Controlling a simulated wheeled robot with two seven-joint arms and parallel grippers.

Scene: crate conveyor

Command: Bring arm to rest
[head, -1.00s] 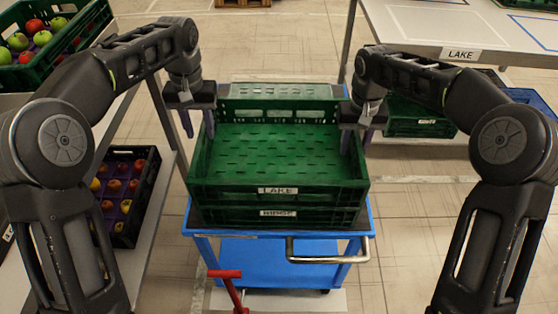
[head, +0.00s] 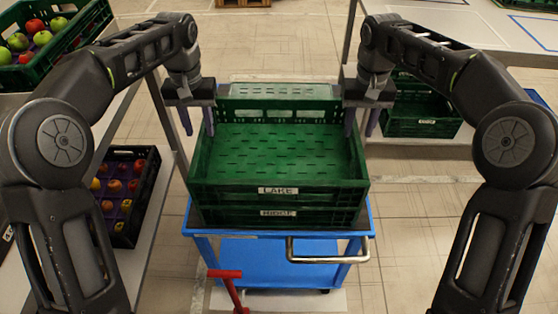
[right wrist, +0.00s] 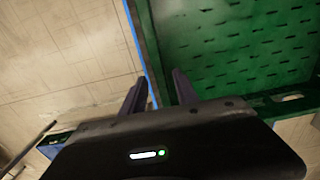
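A green crate labelled LAKE (head: 278,190) is stacked on another green crate with a partly legible label (head: 278,212), on a blue cart (head: 262,262). The upper crate looks empty. My left gripper (head: 198,121) is open at its left rim, one finger outside the wall and one near the inner side. My right gripper (head: 360,122) is open at its right rim. In the right wrist view its spread fingers (right wrist: 160,92) lie either side of the crate's wall (right wrist: 148,45), with nothing gripped. Whether the fingers touch the rim cannot be told.
A crate of apples (head: 60,50) stands on the left shelf, and another fruit crate (head: 125,195) sits lower. A green crate (head: 420,115) is under the right table (head: 450,30). The cart has a metal handle (head: 328,258) and a red lever (head: 228,283).

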